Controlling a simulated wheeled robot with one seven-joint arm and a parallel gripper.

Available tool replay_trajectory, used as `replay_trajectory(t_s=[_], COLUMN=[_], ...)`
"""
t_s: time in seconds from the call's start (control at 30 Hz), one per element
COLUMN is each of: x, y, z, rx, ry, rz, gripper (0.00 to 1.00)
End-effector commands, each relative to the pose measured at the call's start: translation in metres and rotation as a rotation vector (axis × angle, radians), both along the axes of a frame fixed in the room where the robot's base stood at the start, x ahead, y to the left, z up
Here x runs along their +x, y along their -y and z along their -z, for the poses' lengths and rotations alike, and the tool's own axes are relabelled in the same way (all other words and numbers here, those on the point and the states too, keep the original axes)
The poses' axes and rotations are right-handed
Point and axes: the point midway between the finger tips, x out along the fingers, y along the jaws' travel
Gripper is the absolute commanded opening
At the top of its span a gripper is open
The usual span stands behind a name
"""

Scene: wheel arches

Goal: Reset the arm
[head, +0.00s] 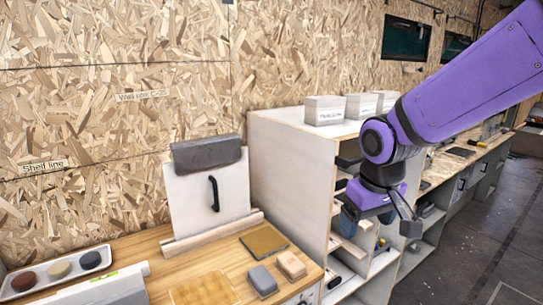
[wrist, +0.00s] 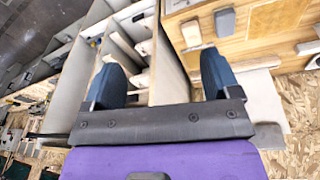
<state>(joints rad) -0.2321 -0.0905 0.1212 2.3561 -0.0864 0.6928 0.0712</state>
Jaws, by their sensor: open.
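My purple arm reaches in from the upper right in the head view. My gripper (head: 382,222) hangs in front of the open side of the white shelf unit (head: 290,165), with part of one finger hidden. In the wrist view my gripper (wrist: 160,85) shows two dark blue fingers set wide apart. Nothing is between them but the view of the shelf unit and wooden worktop behind. The gripper is open and empty.
A wooden worktop (head: 225,262) at the left holds a white board (head: 207,192) with a black handle, a grey block (head: 262,280), a beige block (head: 291,265) and a tray (head: 55,272) of round pieces. White boxes (head: 324,110) stand on the shelf unit. Dark floor (head: 480,255) at right is open.

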Motion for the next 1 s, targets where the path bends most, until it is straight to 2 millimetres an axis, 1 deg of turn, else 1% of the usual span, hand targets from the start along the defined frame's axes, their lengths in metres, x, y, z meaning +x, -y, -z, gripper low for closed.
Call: replay_trajectory(t_s=[0.03, 0.2, 0.3, 0.5, 0.6, 0.7, 0.8, 0.87, 1.0], x=[-0.008, -0.037, -0.056, -0.1, -0.121, -0.138, -0.149, -0.152, -0.152], y=[0.012, 0.046, 0.064, 0.094, 0.105, 0.113, 0.118, 0.119, 0.119], z=[-0.014, -0.048, -0.064, -0.089, -0.097, -0.102, -0.104, -0.104, -0.104], rx=[0.007, 0.025, 0.039, 0.068, 0.084, 0.098, 0.107, 0.109, 0.109], ry=[0.024, 0.082, 0.117, 0.183, 0.214, 0.238, 0.254, 0.258, 0.258], rz=[0.027, 0.103, 0.15, 0.235, 0.271, 0.299, 0.318, 0.322, 0.322], gripper=[0.82, 0.82, 0.82, 0.82, 0.82, 0.82, 0.82, 0.82, 0.82])
